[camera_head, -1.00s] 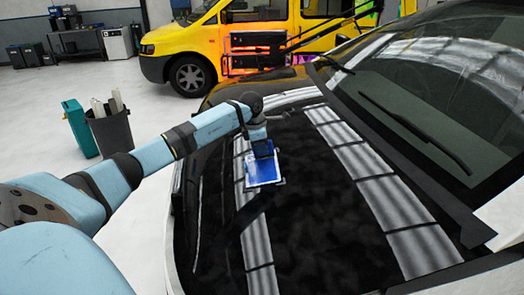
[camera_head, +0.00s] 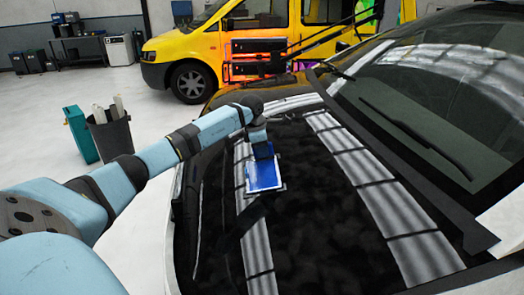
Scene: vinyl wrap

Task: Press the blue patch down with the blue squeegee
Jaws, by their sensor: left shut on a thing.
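The blue patch (camera_head: 265,178) lies on the dark car hood, with a pale edge showing along its left and lower sides. My left gripper (camera_head: 259,138) is at the upper edge of the patch, pointing down at the hood. It is shut on the blue squeegee (camera_head: 263,152), a dark blue piece below the jaws that overlaps the top of the patch in this view. Whether the squeegee touches the patch is too small to tell. The fingertips are hard to make out. My right gripper is out of view.
The glossy black hood (camera_head: 320,220) has bright reflected stripes and open room right of the patch. The windshield (camera_head: 440,100) rises at the right. A yellow van (camera_head: 205,45), a grey bin (camera_head: 112,138) and a teal bin (camera_head: 80,133) stand beyond the car.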

